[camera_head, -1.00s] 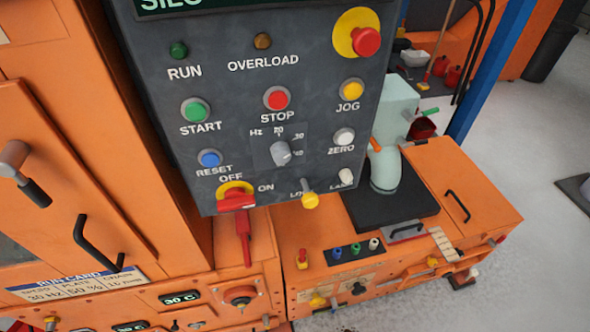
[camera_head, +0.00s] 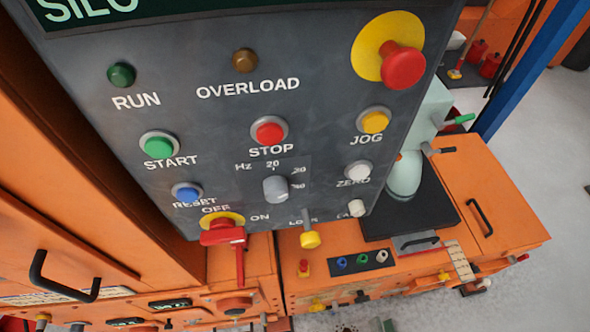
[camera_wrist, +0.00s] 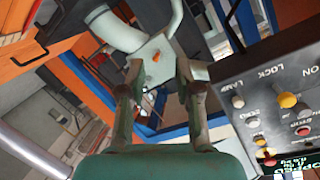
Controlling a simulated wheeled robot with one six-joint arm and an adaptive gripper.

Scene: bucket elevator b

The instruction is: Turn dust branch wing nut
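A pale green dust duct (camera_head: 408,172) stands behind the control panel in the head view, partly hidden by it. A small orange piece (camera_head: 398,157) on it may be the wing nut; its shape is too small to tell. In the wrist view the pale duct (camera_wrist: 122,32) lies beyond my gripper, and a small orange piece (camera_wrist: 156,57) shows on its box between the fingers. My gripper (camera_wrist: 160,70) is open, with its two fingers apart and nothing held. The orange piece appears beyond the fingertips; the exact gap cannot be told. My gripper is not seen in the head view.
The grey control panel (camera_head: 225,120) with buttons fills the head view's middle and stands at the right in the wrist view (camera_wrist: 275,95). An orange cabinet (camera_head: 495,185) and blue post (camera_head: 525,75) are near the duct. Open floor (camera_head: 560,150) lies right.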

